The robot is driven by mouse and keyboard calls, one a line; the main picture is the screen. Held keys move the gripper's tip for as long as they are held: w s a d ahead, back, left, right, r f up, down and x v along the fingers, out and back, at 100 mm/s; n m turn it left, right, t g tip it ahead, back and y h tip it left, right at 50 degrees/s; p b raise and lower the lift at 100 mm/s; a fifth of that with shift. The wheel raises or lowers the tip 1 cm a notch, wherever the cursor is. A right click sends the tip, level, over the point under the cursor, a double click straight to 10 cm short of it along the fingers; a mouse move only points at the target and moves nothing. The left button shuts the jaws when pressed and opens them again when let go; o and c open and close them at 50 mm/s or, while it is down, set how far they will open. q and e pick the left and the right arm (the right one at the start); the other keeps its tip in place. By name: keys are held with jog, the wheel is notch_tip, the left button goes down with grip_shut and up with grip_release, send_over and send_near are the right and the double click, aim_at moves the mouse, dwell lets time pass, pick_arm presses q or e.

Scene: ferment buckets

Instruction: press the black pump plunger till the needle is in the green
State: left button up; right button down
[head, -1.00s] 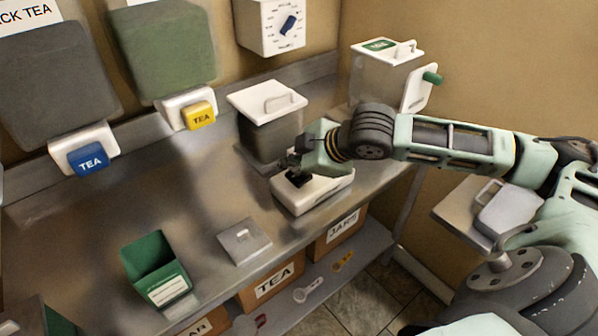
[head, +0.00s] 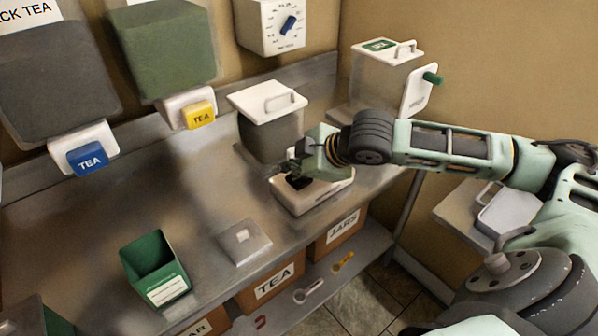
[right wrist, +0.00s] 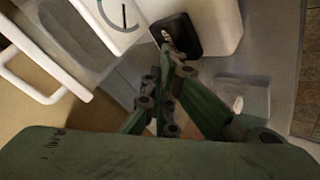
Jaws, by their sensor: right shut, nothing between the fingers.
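The white pump (head: 322,197) stands on the metal counter below my right arm. Its black plunger (head: 299,182) shows partly under my right gripper (head: 285,172). In the right wrist view the fingers of my right gripper (right wrist: 170,48) are shut and empty, with their tips at the black plunger pad (right wrist: 177,35); I cannot tell whether they touch it. A white gauge face (right wrist: 118,12) with a green and dark arc is cut off by the top edge of the right wrist view. My left gripper is not in view.
A lidded bucket (head: 270,130) stands just behind the pump. A clear lidded container (head: 382,78) stands further right. A green open box (head: 155,268) and a square metal lid (head: 244,242) lie at the front. The counter's left middle is clear.

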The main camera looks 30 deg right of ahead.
aim_at(292, 180)
jog(key=shift+f, duration=0.75)
dwell(0.5)
jog(key=shift+r, duration=0.1)
notch_tip(292, 180, up, 4)
jog(key=p, duration=0.4)
jog(key=shift+w+d+p, duration=0.1)
jog(key=shift+d+p, duration=0.05)
jog(key=shift+p, duration=0.25)
jog(key=shift+r, duration=0.1)
notch_tip(292, 180, up, 5)
jog(key=p, duration=0.6)
dwell(0.4)
dwell(1.7)
